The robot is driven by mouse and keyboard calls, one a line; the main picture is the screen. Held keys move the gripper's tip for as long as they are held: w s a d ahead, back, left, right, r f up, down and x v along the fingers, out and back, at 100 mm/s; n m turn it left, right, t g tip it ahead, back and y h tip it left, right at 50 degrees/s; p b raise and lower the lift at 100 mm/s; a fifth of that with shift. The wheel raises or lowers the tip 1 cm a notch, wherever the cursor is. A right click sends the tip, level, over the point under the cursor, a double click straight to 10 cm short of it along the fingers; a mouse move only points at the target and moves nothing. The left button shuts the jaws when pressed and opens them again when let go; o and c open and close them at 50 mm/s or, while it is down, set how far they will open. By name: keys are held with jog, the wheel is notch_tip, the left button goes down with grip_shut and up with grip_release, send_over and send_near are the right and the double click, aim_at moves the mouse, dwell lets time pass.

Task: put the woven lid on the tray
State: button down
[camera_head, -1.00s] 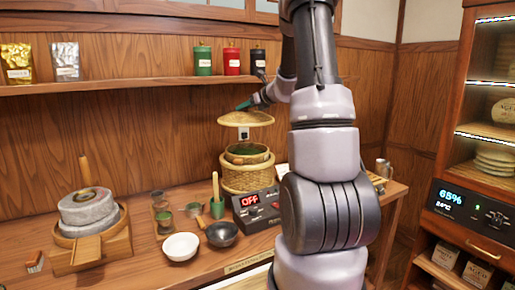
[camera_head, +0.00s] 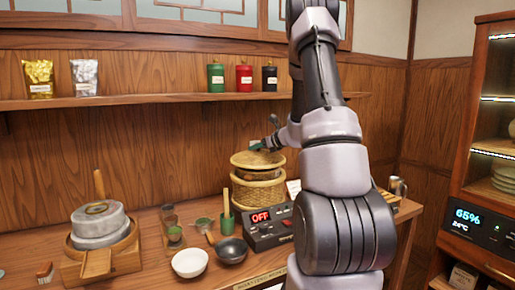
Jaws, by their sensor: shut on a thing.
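The woven lid (camera_head: 240,160) is a flat, round, tan disc at the middle of the head view. My gripper (camera_head: 261,147) is shut on it from above, partly hidden by its own wrist and arm. The lid hangs level over the round woven tray (camera_head: 258,174), which sits in the top of a wider woven basket (camera_head: 255,196). The lid covers the tray's opening from this view. I cannot tell whether it touches the rim or is slightly above it.
A black control box (camera_head: 265,232) reading OFF stands in front of the basket. A dark pan (camera_head: 232,250), a white bowl (camera_head: 190,262) and a green cup (camera_head: 227,223) are near it. A stone mill (camera_head: 98,230) stands left. A shelf (camera_head: 150,101) runs behind.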

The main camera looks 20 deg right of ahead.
jog(key=shift+f, duration=0.55)
jog(key=shift+c, duration=2.3)
grip_release()
